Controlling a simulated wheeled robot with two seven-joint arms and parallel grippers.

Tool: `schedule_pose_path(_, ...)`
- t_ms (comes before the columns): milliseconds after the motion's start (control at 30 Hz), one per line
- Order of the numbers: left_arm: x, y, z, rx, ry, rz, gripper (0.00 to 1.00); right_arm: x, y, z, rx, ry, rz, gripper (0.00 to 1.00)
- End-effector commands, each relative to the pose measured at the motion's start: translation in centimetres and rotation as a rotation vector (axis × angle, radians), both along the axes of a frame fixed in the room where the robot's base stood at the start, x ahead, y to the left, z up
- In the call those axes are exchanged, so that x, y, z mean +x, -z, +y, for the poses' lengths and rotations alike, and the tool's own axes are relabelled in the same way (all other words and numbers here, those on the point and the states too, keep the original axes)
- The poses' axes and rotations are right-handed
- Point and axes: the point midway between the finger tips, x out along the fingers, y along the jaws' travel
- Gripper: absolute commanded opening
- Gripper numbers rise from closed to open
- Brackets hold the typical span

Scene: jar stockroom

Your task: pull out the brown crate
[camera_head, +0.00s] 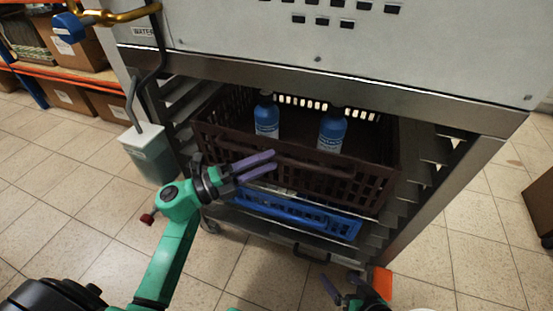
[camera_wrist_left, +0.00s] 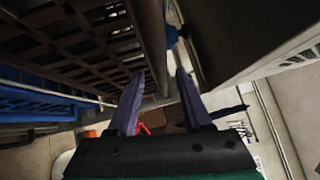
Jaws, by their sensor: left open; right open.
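The brown crate (camera_head: 330,183) sits on a shelf of the metal rack in the head view, its slatted front facing me. Two blue bottles (camera_head: 267,117) stand in it. My left gripper (camera_head: 274,160) is open at the crate's front upper edge. In the left wrist view the crate (camera_wrist_left: 85,50) fills the upper left. Its rim runs toward the gap between the fingers of my left gripper (camera_wrist_left: 158,85); I cannot tell if they touch it. My right gripper (camera_head: 341,277) is open and empty, low in front of the rack.
A blue crate (camera_head: 290,211) sits on the shelf below. A white cabinet body (camera_head: 330,35) overhangs the crate. A grey-green bin (camera_head: 150,155) stands left of the rack. Orange shelving with boxes (camera_head: 68,97) is at far left. The tiled floor in front is clear.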

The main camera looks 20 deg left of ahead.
Motion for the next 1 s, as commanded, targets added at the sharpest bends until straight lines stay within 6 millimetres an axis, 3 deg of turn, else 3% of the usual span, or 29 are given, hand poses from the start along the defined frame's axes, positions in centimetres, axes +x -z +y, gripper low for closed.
schedule_pose_path(200, 1.9, -0.4, -2.2, -0.002, 0.000, -0.001, 0.50, 0.0, 0.3, 0.4, 0.018, 0.003, -0.022, 1.00)
schedule_pose_path(433, 2.0, -0.4, -2.3, -0.001, 0.000, 0.001, 0.50, 0.1, 0.2, 0.4, 0.020, 0.004, -0.024, 1.00)
schedule_pose_path(467, 2.0, -0.4, -2.3, -0.001, 0.000, 0.001, 0.46, 0.1, 0.2, 0.4, 0.020, 0.004, -0.024, 1.00)
schedule_pose_path(533, 2.0, -0.4, -2.3, -0.001, 0.000, 0.001, 0.19, 0.1, 0.2, 0.4, 0.020, 0.004, -0.024, 1.00)
schedule_pose_path(600, 2.0, -0.4, -2.3, -0.001, 0.000, 0.001, 0.00, 0.1, 0.2, 0.4, 0.020, 0.004, -0.024, 1.00)
schedule_pose_path(1000, 2.0, -0.4, -2.3, -0.001, 0.000, 0.001, 0.00, 0.0, 0.3, 0.4, 0.018, 0.003, -0.023, 1.00)
